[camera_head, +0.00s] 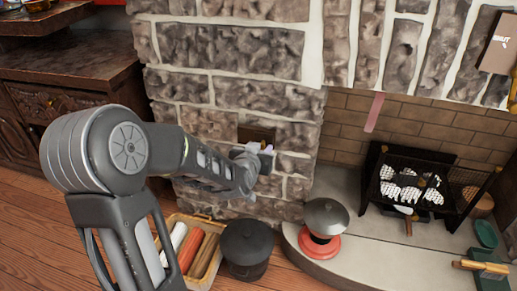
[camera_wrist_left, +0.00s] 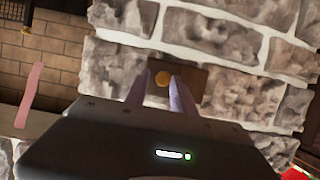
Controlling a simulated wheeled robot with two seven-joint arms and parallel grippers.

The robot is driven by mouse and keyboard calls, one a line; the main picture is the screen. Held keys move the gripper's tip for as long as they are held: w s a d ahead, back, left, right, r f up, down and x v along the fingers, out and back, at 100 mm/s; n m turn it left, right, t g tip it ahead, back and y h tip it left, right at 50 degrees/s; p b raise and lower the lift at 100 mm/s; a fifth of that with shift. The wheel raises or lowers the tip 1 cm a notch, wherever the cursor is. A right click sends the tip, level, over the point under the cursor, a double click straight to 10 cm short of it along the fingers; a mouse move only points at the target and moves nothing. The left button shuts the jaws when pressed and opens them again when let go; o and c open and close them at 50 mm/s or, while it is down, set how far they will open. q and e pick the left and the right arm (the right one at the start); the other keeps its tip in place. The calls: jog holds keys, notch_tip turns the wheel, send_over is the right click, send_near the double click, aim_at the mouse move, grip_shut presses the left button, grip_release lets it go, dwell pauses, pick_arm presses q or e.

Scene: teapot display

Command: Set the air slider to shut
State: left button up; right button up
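The air slider shows as a dark brown plate (camera_head: 256,134) set in the stone column, partly hidden by my left gripper. In the left wrist view the plate (camera_wrist_left: 191,87) has a round brass knob (camera_wrist_left: 162,78). My left gripper (camera_head: 267,149) is in front of the plate. In the left wrist view its two pale fingers (camera_wrist_left: 159,88) are spread, with the knob appearing between their tips. A gap shows on both sides of the knob; I cannot tell how deep the fingers reach around it. My right gripper is not in view.
A black fire grate (camera_head: 408,187) stands in the brick hearth at right. A grey-lidded red pot (camera_head: 325,219) sits on the hearth slab. A black lidded pot (camera_head: 246,247) and a tray of rolls (camera_head: 199,281) stand below my arm. A pink strip (camera_head: 374,112) hangs by the hearth.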

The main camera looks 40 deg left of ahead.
pick_arm(q)
jog(key=shift+o, duration=1.4)
jog(key=shift+s, duration=0.1)
jog(key=shift+s+r, duration=0.2)
jog(key=shift+s, duration=0.05)
jog(key=b+v, duration=0.1)
jog(key=v, duration=0.6)
jog(key=shift+d+f, duration=0.1)
jog(key=shift+d, duration=0.05)
